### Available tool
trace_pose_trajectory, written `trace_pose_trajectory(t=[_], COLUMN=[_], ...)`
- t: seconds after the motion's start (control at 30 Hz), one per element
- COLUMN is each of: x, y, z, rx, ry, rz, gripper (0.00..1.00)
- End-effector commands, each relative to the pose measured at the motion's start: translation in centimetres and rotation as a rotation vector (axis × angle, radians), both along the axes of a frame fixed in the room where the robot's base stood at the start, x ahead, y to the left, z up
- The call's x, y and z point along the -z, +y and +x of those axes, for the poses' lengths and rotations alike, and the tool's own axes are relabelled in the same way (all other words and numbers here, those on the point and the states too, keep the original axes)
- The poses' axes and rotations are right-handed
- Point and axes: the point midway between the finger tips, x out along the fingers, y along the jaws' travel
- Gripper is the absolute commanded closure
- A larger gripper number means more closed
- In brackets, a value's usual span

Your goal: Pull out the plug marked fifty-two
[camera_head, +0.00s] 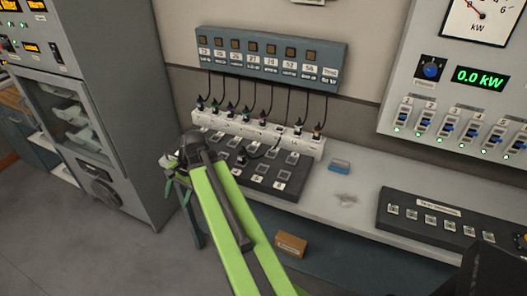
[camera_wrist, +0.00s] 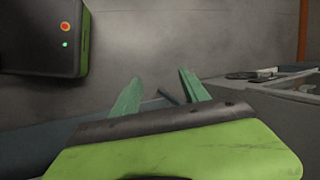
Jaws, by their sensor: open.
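The grey wall box (camera_head: 270,59) has a row of numbered labels, and one label reads 52 (camera_head: 291,66). Black cords run down from it to a white socket strip (camera_head: 262,134) with several plugs standing in it. The cord below label 52 appears to pass over the strip to a dark plug (camera_head: 241,156) lying on the black button panel (camera_head: 283,190). I cannot read any mark on that plug. My gripper (camera_head: 174,178) is left of the button panel, past its edge.
A grey cabinet (camera_head: 130,110) stands at the left. A blue-and-white box (camera_head: 340,165) lies on the bench, and a black control panel (camera_head: 450,222) is at the right. A brown block (camera_head: 291,244) is below the front edge. The fader panel (camera_head: 455,118) hangs at the upper right.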

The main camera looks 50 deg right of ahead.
Motion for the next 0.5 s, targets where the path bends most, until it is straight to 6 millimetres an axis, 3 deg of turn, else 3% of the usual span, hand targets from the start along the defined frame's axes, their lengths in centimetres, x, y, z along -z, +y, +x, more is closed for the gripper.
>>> trace_pose_trajectory(t=[0.03,0.13,0.23,0.33,0.5], x=[-0.3,-1.9,-3.9,-5.6,-6.4], y=[-4.6,-12.6,-20.4,-25.8,-30.7], z=[-0.4,-2.1,-4.9,-7.9,-12.0], rx=[0.217,0.636,1.006,1.247,1.411], ry=[-0.001,-0.004,-0.014,-0.023,-0.049], rz=[0.093,0.311,0.547,0.735,0.844], gripper=[0.47,0.47,0.47,0.47,0.47])
